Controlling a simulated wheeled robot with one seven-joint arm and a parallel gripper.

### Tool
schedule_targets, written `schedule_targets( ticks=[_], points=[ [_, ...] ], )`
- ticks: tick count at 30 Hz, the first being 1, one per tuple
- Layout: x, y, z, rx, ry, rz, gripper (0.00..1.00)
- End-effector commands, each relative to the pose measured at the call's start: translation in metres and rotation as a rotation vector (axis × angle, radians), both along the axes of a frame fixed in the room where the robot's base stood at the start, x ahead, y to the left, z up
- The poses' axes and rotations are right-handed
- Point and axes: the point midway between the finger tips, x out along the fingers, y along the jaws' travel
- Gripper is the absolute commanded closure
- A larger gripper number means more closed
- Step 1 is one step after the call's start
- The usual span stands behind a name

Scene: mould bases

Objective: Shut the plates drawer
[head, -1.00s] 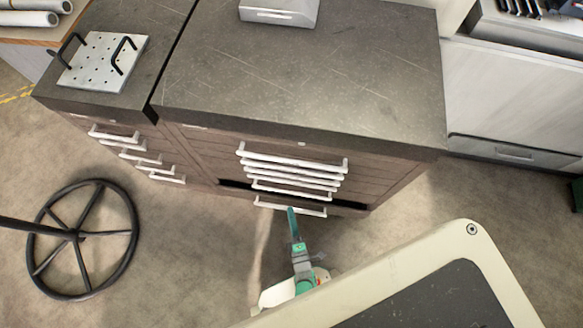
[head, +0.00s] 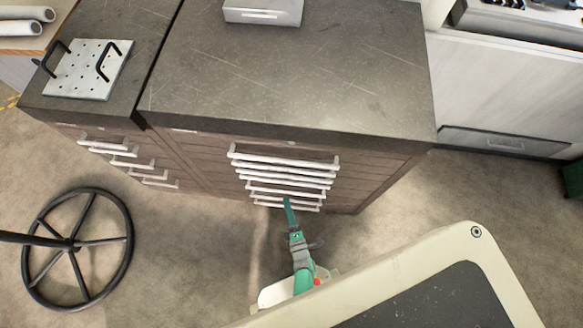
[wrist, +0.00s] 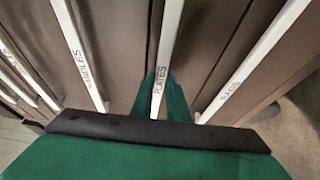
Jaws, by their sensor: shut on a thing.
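The plates drawer's white bar handle (wrist: 168,48) runs down the middle of the wrist view, with the label "PLATES" on it. My green gripper (wrist: 160,95) is shut on this handle, with a finger on either side. In the head view my gripper (head: 287,198) reaches the lower handles of the cabinet (head: 375,165) from the front. The drawer fronts look about flush there, with no dark gap showing. The gripper hides part of the lower handles, and a very small remaining opening cannot be told.
Neighbouring handles lie close on both sides in the wrist view, one labelled "RAGS" (wrist: 245,82). A black handwheel (head: 75,250) stands at the left. A drilled plate (head: 88,70) with black handles lies on the left cabinet. Bare floor lies before the drawers.

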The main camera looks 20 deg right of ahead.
Motion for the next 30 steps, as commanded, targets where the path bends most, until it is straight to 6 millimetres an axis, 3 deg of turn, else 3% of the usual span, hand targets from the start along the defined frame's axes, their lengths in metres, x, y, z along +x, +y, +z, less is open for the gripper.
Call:
schedule_targets(
  ticks=[9,10,12,23,30],
  points=[
    [0.005,0.000,0.000,0.001,0.002,0.006,1.00],
    [0.006,0.000,0.000,0.001,0.002,0.006,0.84],
    [0.006,0.000,0.000,0.000,0.001,0.006,0.67],
    [0.001,0.002,0.000,0.000,0.001,0.007,0.67],
    [-0.033,0.006,-0.001,0.000,0.003,0.008,0.67]
  ],
)
